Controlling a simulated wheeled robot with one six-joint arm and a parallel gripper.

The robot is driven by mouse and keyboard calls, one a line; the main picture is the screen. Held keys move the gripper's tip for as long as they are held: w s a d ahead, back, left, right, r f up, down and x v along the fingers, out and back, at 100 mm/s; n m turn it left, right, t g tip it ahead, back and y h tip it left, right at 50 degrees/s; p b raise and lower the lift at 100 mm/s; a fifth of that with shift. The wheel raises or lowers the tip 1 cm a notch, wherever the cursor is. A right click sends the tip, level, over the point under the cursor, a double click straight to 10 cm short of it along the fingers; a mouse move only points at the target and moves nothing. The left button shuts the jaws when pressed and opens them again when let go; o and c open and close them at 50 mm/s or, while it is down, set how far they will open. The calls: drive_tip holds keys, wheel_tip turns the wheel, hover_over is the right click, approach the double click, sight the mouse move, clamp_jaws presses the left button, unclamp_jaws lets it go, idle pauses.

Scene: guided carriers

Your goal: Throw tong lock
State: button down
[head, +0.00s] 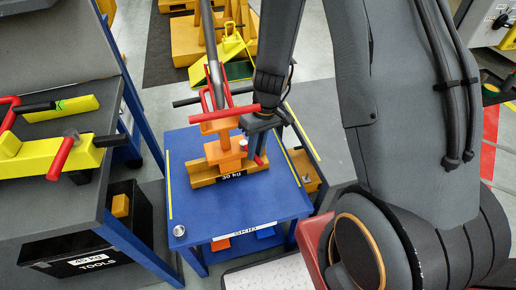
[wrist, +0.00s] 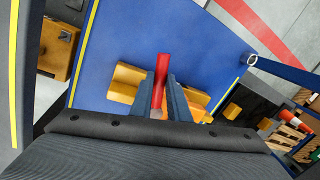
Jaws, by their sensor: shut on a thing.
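The tong hangs over the blue skid table as an orange body (head: 222,126) with a red crossbar (head: 225,115) on a grey pole. It stands on an orange load (head: 204,176) marked 30 kg. My gripper (head: 254,155) reaches down at the tong's right side. A short red lever (head: 262,159) shows at its fingers. In the wrist view the red lever (wrist: 161,76) lies between my two dark fingers (wrist: 162,96), which are shut on it. The fingers hide part of the lever and of the load beneath.
The blue skid table (head: 200,222) has a small silver knob (head: 179,231) at its front left corner. A grey bench (head: 62,135) with yellow and red tools stands left, with a black tool box (head: 112,240) below. An orange item sits right of the table.

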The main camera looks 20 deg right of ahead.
drive_tip(key=shift+a+m, duration=0.15)
drive_tip(key=shift+m, duration=0.15)
drive_tip(key=c, duration=1.7)
unclamp_jaws()
